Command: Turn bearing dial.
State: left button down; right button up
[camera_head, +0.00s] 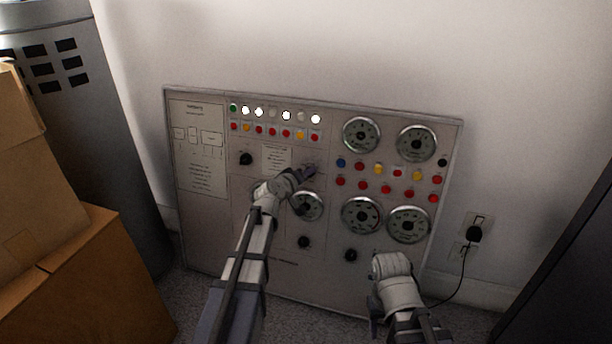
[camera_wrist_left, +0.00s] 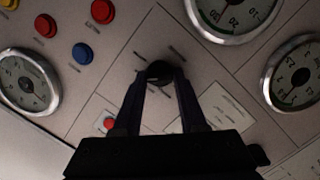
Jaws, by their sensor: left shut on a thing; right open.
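A grey control panel (camera_head: 330,285) leans against the wall. My left gripper (camera_head: 308,171) reaches to the panel's upper middle, right of a small printed label. In the left wrist view its two dark fingers (camera_wrist_left: 161,80) are closed around a small black dial (camera_wrist_left: 159,70), with marks printed on the panel around it. The fingers hide the dial's sides, and its lettering is too small to read. In the head view the gripper hides this dial. My right gripper (camera_head: 375,318) is low in front of the panel's lower right, open and away from the dials.
Other black knobs (camera_head: 246,158) (camera_head: 351,255), round gauges (camera_head: 361,134) and coloured buttons (camera_head: 386,189) cover the panel. Cardboard boxes (camera_head: 85,275) stand at the left. A plug (camera_head: 474,233) with a cable sits in a wall socket at the right.

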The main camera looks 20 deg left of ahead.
pick_arm(q)
jog(key=shift+c, duration=2.3)
grip_release()
jog(key=p+v, duration=0.2)
jog(key=v, duration=0.5)
jog(key=shift+s+p, duration=0.3)
jog(key=shift+s, duration=0.1)
jog(key=shift+a+r, duration=0.1)
